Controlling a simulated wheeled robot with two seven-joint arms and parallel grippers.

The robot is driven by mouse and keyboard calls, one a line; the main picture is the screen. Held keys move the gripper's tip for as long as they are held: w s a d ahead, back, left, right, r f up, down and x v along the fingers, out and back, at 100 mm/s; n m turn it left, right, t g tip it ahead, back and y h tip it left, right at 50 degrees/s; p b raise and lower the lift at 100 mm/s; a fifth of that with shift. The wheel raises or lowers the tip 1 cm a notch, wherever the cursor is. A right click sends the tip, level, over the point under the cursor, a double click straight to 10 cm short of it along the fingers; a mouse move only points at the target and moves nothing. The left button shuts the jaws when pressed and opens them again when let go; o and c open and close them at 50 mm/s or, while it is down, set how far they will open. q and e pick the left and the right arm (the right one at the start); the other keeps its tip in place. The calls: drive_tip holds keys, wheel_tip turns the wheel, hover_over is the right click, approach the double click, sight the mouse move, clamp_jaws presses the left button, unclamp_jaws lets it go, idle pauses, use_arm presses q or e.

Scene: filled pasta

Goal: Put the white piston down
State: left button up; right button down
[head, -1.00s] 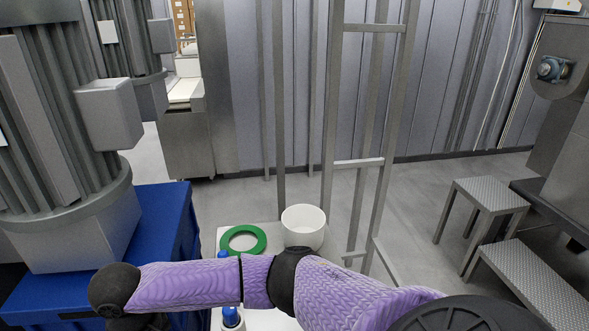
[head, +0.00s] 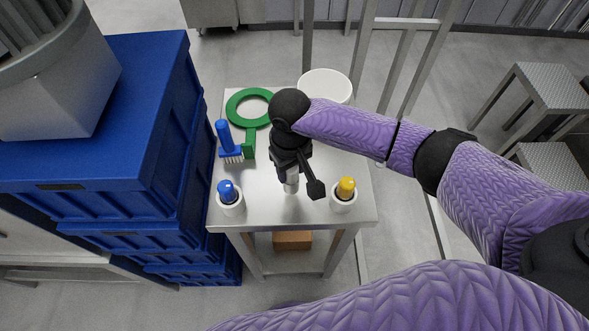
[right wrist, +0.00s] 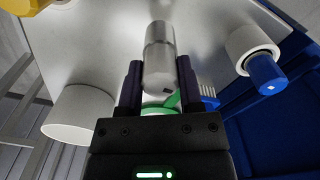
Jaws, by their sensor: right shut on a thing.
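My right gripper (head: 291,168) is over the middle of a small metal table (head: 260,205). It is shut on the white piston (head: 291,184), a pale silvery cylinder pointing down below the fingers. In the right wrist view the piston (right wrist: 160,58) sits between the two dark fingers (right wrist: 158,85). I cannot tell whether its lower end touches the tabletop. The gripper and wrist hide part of the table behind it. My left gripper is not in view.
On the table are a white holder with a blue-topped piece (head: 230,198), one with a yellow-topped piece (head: 344,195), a blue brush (head: 227,143), a green ring with a handle (head: 250,106) and a white tub (head: 325,85). Blue crates (head: 130,215) stand at left.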

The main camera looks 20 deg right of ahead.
wheel_tip(320, 180, down, 3)
drive_tip(key=shift+r+b, duration=0.15)
drive_tip(key=shift+b, duration=0.15)
drive_tip(key=shift+r, duration=0.1)
drive_tip(key=shift+c, duration=1.3)
unclamp_jaws()
wheel_tip(320, 180, up, 12)
drive_tip(key=p, duration=0.4)
drive_tip(key=shift+f, duration=0.2)
drive_tip(key=shift+r, duration=0.25)
